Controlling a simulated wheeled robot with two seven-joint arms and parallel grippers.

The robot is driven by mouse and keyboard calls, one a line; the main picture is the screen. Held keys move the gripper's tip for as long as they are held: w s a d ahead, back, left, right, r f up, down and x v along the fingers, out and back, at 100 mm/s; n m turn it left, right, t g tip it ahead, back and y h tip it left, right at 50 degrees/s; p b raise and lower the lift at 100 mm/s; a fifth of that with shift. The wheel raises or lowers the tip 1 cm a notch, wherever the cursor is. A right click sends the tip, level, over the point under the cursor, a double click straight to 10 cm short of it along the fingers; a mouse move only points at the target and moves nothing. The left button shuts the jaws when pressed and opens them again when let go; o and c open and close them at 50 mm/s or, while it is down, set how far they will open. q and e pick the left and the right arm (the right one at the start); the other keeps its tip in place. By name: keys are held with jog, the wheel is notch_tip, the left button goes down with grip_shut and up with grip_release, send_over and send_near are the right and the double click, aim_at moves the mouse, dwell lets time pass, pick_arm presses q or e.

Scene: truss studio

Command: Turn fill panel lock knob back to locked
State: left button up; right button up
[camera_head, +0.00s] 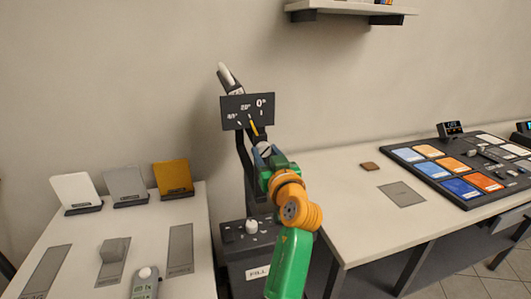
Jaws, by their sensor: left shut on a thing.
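The fill panel (232,118) is a dark upright plate with a dial marked 40°, 20° and 0° from left to right. Its yellow pointer (254,127) leans up and left, close to the 20° mark. My left gripper (264,153) is shut on the lock knob just below the plate. The knob is mostly hidden by the fingers, so its own angle is hard to tell. My green and orange left arm rises from the bottom and covers part of the stand. My right gripper is not in view.
A dark box labelled FILL (258,272) with a white knob (252,227) stands below the panel. A left table (75,235) holds white, grey and yellow cards on stands. A right table (340,190) holds a colour-button console (438,183) and a small brown block (369,166).

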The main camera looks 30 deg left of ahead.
pick_arm(q)
grip_shut()
jog(key=shift+m, duration=0.8)
jog(key=shift+m+p, duration=0.7)
jog(key=shift+m, duration=0.5)
jog(key=shift+m+p, duration=1.15)
jog(key=shift+m, duration=1.45)
